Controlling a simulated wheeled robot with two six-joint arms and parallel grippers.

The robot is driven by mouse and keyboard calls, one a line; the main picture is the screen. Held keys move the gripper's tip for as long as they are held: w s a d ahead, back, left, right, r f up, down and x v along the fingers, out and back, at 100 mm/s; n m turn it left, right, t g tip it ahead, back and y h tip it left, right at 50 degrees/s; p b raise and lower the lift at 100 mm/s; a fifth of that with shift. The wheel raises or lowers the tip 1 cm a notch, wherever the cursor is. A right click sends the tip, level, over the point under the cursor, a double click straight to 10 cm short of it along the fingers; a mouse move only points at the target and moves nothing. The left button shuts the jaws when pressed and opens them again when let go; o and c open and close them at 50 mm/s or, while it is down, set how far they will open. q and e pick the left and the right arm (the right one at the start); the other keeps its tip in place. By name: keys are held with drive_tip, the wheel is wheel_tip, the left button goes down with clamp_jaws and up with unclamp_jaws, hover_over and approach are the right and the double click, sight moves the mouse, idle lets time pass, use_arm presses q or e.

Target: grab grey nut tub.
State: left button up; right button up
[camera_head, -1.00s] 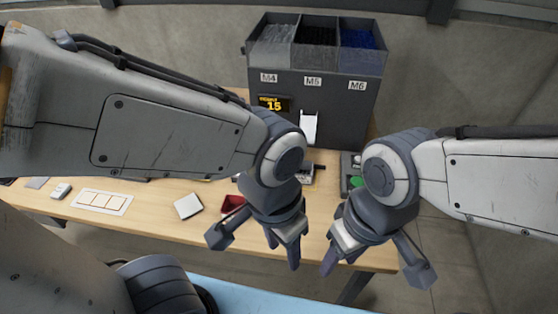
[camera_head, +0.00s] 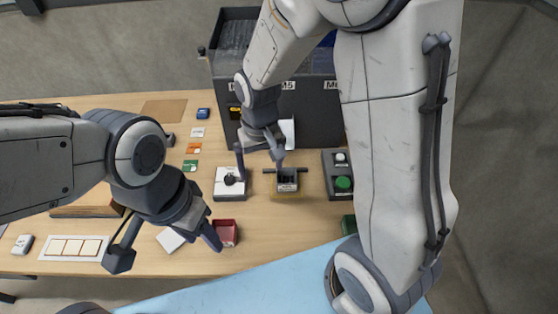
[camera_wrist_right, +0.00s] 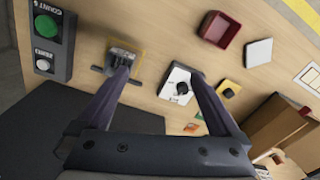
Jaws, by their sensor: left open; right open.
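The small grey nut tub (camera_head: 288,183) has dark side bars and stands on a yellowish patch in front of the feeder's chute. It also shows in the right wrist view (camera_wrist_right: 124,55), close to the tip of one finger. My right gripper (camera_head: 259,167) is open above the table, its fingers spread over the area between the tub and the white knob box to its left. Nothing is between its fingers; I cannot tell whether one touches the tub. My left gripper (camera_head: 166,250) is open and empty over the front left of the table.
The white knob box (camera_head: 230,190) stands left of the tub, and a button box (camera_head: 343,164) stands right of it. The dark feeder (camera_head: 312,118) rises behind. A red tub (camera_head: 224,233) is in front. Coloured cards (camera_head: 192,148) lie left.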

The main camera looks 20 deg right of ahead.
drive_tip(key=w+d+f+m+p, duration=0.2)
drive_tip(key=w+d+f+m, duration=0.2)
drive_tip(key=w+d+f, duration=0.4)
approach(286, 177)
drive_tip(key=shift+s+a+f+p, duration=0.15)
drive_tip(key=shift+s+a, duration=0.15)
drive_tip(key=shift+s, duration=0.3)
drive_tip(key=shift+s+a+f+p, duration=0.15)
drive_tip(key=shift+s+a+f, duration=0.1)
drive_tip(key=shift+s, duration=0.35)
drive_tip(key=shift+w+f+p, duration=0.1)
drive_tip(key=shift+f+p, duration=0.9)
drive_tip(key=shift+f, duration=1.95)
drive_tip(key=c, duration=1.2)
